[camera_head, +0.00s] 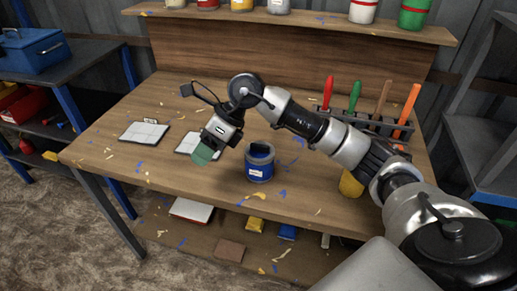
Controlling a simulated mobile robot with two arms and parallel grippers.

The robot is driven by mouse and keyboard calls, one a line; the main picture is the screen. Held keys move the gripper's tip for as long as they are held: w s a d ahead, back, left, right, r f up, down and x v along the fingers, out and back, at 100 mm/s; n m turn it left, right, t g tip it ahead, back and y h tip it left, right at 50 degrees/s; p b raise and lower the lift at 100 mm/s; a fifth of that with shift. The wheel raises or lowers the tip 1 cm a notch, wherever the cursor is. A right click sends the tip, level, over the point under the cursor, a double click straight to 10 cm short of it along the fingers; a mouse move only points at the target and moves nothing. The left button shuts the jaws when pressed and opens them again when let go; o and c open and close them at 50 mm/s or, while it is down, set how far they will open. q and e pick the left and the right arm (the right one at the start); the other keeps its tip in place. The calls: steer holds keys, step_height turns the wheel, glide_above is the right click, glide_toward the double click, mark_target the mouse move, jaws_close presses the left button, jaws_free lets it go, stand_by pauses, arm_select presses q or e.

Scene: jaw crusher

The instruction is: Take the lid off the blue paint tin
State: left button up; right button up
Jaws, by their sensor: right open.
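The blue paint tin (259,170) stands upright on the wooden workbench (180,95), near the front middle. It has a white label on its side. Its top looks dark; at this size I cannot clearly tell the lid from the rim. My right arm reaches in from the right, above and behind the tin. My right gripper (204,153) is open and empty, to the left of the tin and apart from it. Its greenish fingertips point down towards the bench. My left gripper is not in view.
White-tiled cards (144,132) lie on the bench left of the tin. A rack of coloured-handled tools (355,118) stands at the right, partly behind my arm. A yellow object (351,185) is half hidden by my arm. Several tins line the upper shelf (300,18).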

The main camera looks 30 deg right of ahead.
steer(key=w+d+r+h, duration=0.15)
steer(key=d+h, duration=0.35)
steer(key=d, duration=0.5)
step_height(320, 180, up, 3)
steer(key=m+g+h, duration=0.1)
steer(key=h, duration=0.2)
glide_above(260, 145)
steer(key=shift+m, duration=0.3)
steer(key=f, duration=0.5)
steer(key=shift+s+d, duration=0.1)
steer(key=shift+d, duration=0.25)
steer(key=shift+a+f+p, duration=0.15)
steer(key=shift+f+p, duration=0.1)
steer(key=shift+f, duration=1.25)
steer(key=shift+a+f+p, duration=0.15)
steer(key=shift+f+p, duration=0.05)
steer(key=shift+f, duration=1.3)
steer(key=shift+w, duration=0.2)
jaws_close()
